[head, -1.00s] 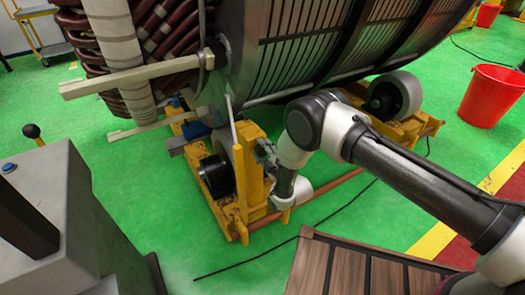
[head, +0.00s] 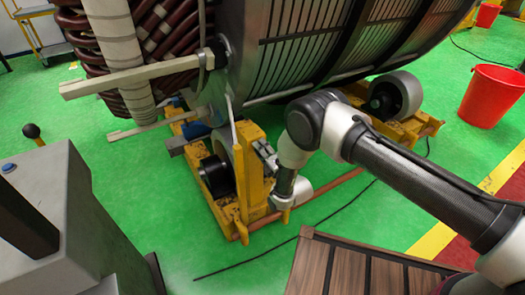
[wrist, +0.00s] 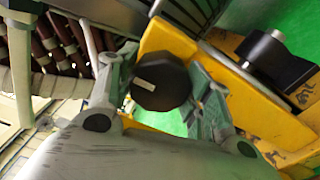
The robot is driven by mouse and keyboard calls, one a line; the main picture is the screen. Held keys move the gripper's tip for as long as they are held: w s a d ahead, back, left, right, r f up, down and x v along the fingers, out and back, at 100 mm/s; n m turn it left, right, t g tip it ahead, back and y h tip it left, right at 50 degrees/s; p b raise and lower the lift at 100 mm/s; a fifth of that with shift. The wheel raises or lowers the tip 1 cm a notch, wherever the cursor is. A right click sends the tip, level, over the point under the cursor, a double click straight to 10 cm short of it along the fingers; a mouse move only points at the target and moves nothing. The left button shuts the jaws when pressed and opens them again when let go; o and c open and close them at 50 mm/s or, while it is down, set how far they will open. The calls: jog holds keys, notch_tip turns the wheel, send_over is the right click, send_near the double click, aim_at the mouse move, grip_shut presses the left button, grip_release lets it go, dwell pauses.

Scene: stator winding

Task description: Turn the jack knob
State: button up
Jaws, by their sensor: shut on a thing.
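The jack knob (wrist: 170,80) is a black, many-sided knob with a short white mark on its face, in the middle of the wrist view. My gripper (wrist: 163,76) is shut on it, with one grey finger on each side. The knob sits by the yellow jack frame (wrist: 235,70) under the big stator. In the head view my gripper (head: 265,152) is at the right side of the frame's yellow upright (head: 250,170); the knob cannot be made out there.
The stator drum (head: 300,50) hangs over the frame, close above my gripper. A black roller (head: 217,175) is left of the upright. A slatted wooden platform (head: 350,265) lies in front. A red bucket (head: 492,95) stands at the right on open green floor.

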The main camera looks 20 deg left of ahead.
dwell(0.4)
jog(key=o, duration=1)
jog(key=shift+o, duration=0.2)
jog(key=v, duration=1.2)
